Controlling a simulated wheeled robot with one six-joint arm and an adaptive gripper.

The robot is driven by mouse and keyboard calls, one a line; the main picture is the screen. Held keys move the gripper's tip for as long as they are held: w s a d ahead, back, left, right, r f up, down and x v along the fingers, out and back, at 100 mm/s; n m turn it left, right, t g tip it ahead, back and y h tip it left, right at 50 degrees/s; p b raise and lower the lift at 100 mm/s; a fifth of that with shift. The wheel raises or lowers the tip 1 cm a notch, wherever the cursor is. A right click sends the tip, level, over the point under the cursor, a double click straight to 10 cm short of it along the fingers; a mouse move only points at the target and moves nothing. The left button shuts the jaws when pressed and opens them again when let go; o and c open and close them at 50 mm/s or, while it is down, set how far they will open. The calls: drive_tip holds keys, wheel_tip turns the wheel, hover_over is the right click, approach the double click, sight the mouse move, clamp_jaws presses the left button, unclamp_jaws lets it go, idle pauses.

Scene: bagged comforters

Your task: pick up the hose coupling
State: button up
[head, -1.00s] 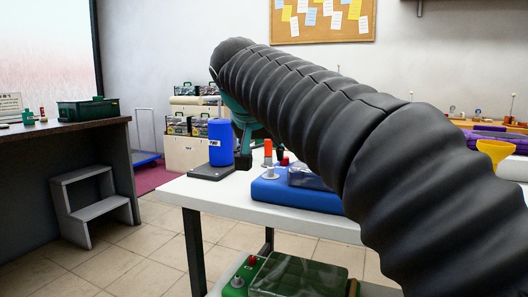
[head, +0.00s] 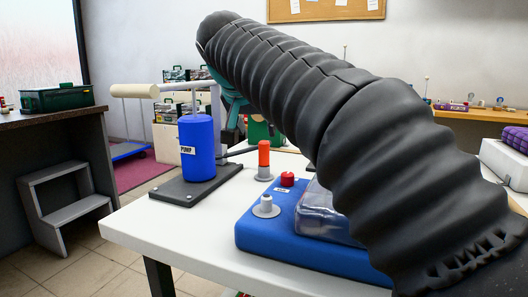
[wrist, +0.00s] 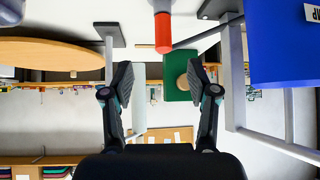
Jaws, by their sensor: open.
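An orange cylinder on a grey base (head: 264,160) stands on the white table, joined by a dark hose or rod to the blue pump (head: 196,145). It looks like the hose coupling, though I cannot be certain. In the wrist view, which looks upside down, its orange end (wrist: 163,35) points down at the upper middle. My gripper (wrist: 161,78) is open, with nothing between its fingers. The orange piece appears beyond the gap between them, apart from both. In the head view my black-sleeved arm hides most of the gripper.
A blue box (head: 250,236) with a grey fitting (head: 265,206), a red knob (head: 287,179) and a clear cover stands at the front. A grey post (head: 216,112) with a pale bar (head: 134,91) rises behind the pump. The table's front left (head: 150,232) is clear.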

sight(263, 150)
drive_tip(key=x, duration=1.4)
drive_tip(key=shift+w+a+r, duration=0.1)
drive_tip(key=shift+w+a, duration=0.05)
drive_tip(key=shift+a, duration=0.15)
clamp_jaws()
